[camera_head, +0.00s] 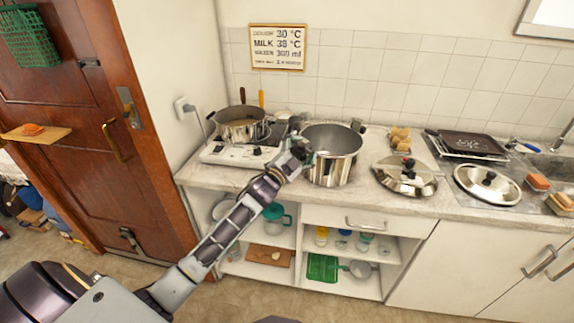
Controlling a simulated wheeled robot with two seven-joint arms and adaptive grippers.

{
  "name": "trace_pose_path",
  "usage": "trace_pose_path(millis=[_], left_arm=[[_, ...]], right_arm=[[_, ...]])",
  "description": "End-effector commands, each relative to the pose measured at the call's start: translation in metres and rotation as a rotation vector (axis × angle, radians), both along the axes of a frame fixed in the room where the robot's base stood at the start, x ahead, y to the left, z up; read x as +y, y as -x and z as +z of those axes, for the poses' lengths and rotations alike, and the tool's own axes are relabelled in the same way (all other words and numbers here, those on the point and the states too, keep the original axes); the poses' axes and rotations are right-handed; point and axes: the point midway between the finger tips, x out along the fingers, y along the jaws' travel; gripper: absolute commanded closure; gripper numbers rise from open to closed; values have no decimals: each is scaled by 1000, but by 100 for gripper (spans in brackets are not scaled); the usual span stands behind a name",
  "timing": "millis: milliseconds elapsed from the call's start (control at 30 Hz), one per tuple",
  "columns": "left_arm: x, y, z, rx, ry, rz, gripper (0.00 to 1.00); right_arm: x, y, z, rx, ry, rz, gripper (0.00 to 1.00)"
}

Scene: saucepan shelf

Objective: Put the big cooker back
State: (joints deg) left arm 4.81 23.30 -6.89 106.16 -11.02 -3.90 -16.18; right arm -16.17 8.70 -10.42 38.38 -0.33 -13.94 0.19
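The big cooker (333,172), a large open steel pot, stands upright on the counter, just right of the white stove. My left arm reaches in from the lower left. My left gripper (301,150) is at the pot's left side by the rim, touching it or very close. Its fingers are small and partly hidden, so I cannot tell if they are shut on the pot's handle. A dark handle (356,125) shows at the pot's far right side. My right gripper is not in view.
A smaller saucepan (240,124) sits on the stove (238,153). Steel lids (406,177) (487,184) lie to the right. A brown door (80,130) stands left.

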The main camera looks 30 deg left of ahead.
Motion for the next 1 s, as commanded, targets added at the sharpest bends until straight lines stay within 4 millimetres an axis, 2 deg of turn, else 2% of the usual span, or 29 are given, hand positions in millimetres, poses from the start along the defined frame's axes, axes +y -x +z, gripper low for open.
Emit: trace_pose_path(millis=[233,700,1000], left_arm=[[4,18,-5,1,0,0,22],[10,54,-14,1,0,0,22],[14,76,-19,1,0,0,22]], right_arm=[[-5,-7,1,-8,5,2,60],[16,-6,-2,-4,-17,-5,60],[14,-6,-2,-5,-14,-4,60]])
